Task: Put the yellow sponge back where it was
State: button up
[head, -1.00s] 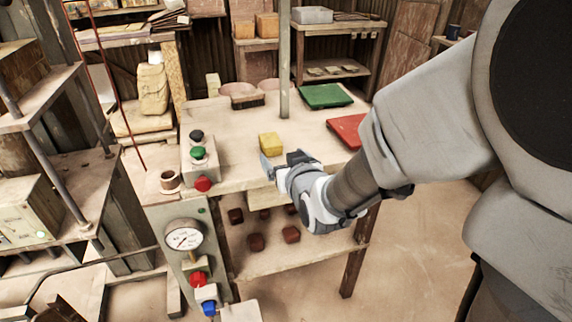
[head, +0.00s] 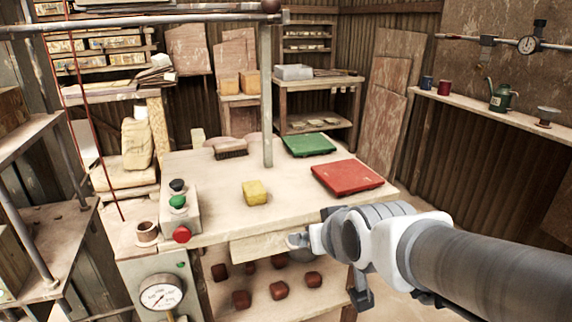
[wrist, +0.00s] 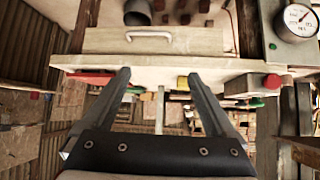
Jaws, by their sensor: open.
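The yellow sponge (head: 255,192) sits on the pale worktop (head: 215,212), left of the red flat box (head: 347,177). A sliver of yellow, likely the sponge, shows over the table edge in the wrist view (wrist: 183,83). My gripper (head: 297,240) is open and empty, in front of the table's front edge, apart from the sponge and to its lower right. In the wrist view its spread fingers (wrist: 157,78) point toward the table edge and a drawer front (wrist: 205,41) with a pale handle (wrist: 149,35). The drawer front also shows below the worktop in the head view (head: 262,246).
A green flat box (head: 308,145), a brush (head: 230,154) and an upright post (head: 267,110) stand on the worktop. A button box (head: 180,212) is at its left. Several reddish lumps (head: 278,290) lie on the shelf below. The worktop around the sponge is clear.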

jog(key=s+d+m+g+h, duration=0.1)
jog(key=s+d+g, duration=0.3)
jog(key=s, duration=0.9)
jog(key=shift+s+d+m+h, duration=0.3)
jog(key=shift+s+d, duration=0.05)
jog(key=shift+d, duration=0.35)
notch_tip(320, 180, up, 24)
jog(key=p, duration=2.4)
jog(key=shift+r, duration=0.1)
